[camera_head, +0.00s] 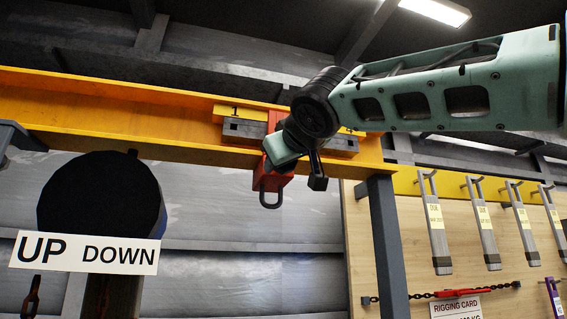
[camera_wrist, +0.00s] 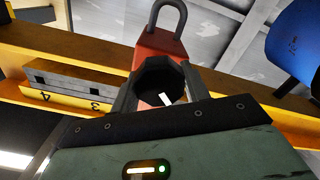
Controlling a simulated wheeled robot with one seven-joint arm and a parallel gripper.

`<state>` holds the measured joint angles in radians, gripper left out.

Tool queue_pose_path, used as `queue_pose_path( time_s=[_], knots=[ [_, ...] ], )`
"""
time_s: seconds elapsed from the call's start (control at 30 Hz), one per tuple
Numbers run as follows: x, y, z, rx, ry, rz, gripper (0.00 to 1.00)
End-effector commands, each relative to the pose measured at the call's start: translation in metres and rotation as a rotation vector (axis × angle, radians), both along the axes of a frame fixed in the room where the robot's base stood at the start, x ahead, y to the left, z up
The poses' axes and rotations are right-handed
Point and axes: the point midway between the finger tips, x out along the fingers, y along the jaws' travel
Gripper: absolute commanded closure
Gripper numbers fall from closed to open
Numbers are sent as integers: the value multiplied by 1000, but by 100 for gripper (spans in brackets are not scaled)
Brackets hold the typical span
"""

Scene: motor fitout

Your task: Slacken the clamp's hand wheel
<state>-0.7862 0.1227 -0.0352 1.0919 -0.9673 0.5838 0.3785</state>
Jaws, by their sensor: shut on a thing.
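The red beam clamp (camera_head: 271,187) hangs on the yellow beam with a grey ring at its bottom. Its body shows in the wrist view (camera_wrist: 158,48), with the ring (camera_wrist: 167,12) beyond it. The black round hand wheel (camera_wrist: 160,78) faces the wrist camera. My gripper (camera_wrist: 160,90) has one finger on each side of the wheel and is shut on it. In the head view my gripper (camera_head: 299,161) is at the clamp and covers part of it; the wheel is hidden there.
The yellow beam (camera_head: 110,115) runs across the view, with a numbered strip (camera_head: 229,110) and grey block (camera_head: 243,128) beside the clamp. A dark round shape (camera_head: 100,200) with an UP DOWN sign (camera_head: 84,252) is at left. Grey hanging tools (camera_head: 438,235) line the wooden board at right.

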Motion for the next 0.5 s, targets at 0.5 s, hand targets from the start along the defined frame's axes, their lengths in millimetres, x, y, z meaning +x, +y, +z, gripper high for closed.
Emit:
queue_pose_path(
  time_s=[0.5],
  knots=[
    [0, 1, -1, -471, -135, 0, 77]
  ],
)
